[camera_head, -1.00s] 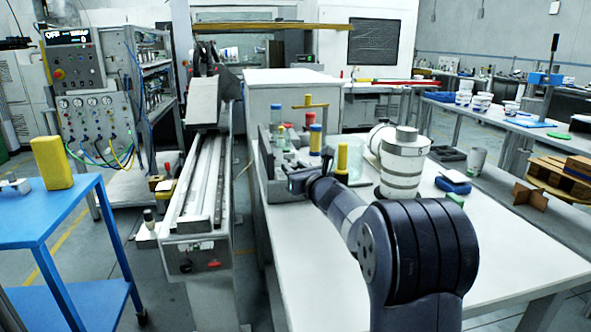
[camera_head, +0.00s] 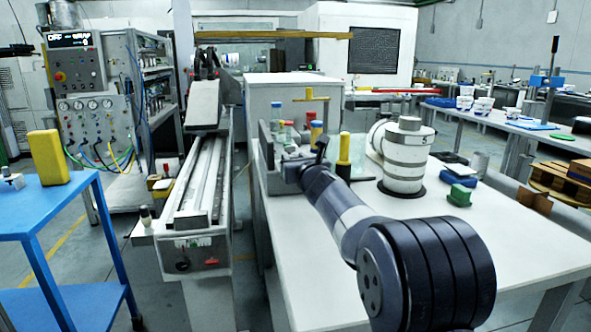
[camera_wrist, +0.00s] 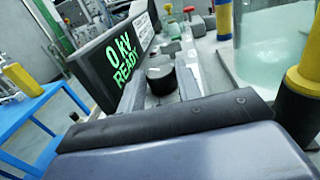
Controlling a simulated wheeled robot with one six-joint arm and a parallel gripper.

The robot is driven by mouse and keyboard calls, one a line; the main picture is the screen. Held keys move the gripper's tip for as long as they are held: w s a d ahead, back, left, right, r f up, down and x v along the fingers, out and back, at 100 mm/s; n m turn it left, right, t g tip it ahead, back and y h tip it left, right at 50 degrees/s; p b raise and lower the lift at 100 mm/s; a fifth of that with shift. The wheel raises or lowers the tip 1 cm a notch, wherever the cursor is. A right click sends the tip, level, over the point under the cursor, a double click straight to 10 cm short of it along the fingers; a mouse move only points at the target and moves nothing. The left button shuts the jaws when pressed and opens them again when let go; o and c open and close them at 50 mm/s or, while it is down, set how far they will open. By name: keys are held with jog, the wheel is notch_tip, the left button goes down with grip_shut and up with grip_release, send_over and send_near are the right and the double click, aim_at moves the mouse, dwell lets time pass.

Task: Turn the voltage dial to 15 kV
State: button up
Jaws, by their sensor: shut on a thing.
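A round black dial (camera_wrist: 160,76) shows in the wrist view on a grey control panel, next to a dark display (camera_wrist: 122,50) with green text "0 kV READY". My gripper (camera_wrist: 161,88) reaches to the dial with one finger on each side and is shut on it. The dial's scale marks are not readable. In the head view the panel box (camera_head: 277,182) stands at the left edge of the white table, and my gripper is at it, too small to make out; my arm hides part of that spot.
A yellow-topped post (camera_head: 344,150) and a clear glass jar (camera_wrist: 270,45) stand right beside the panel. Red, green and yellow knobs rise behind the dial. A white cylindrical machine (camera_head: 406,160) and a green block (camera_head: 460,195) are farther right. The white table's front is clear.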

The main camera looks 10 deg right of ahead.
dwell(0.3)
jog(key=o, duration=1)
jog(key=shift+c, duration=0.2)
jog(key=shift+s, duration=0.15)
jog(key=s, duration=0.3)
jog(key=s+b, duration=0.1)
jog(key=s, duration=0.3)
jog(key=s+d, duration=0.1)
jog(key=s, duration=0.2)
jog(key=shift+s+d, duration=0.1)
jog(key=shift+s, duration=0.15)
jog(key=shift+w, duration=0.1)
jog(key=w, duration=0.3)
jog(key=w+a, duration=0.1)
jog(key=w, duration=0.3)
jog(key=w+p, duration=0.1)
jog(key=w, duration=0.2)
jog(key=shift+w+a, duration=0.15)
jog(key=shift+w, duration=0.15)
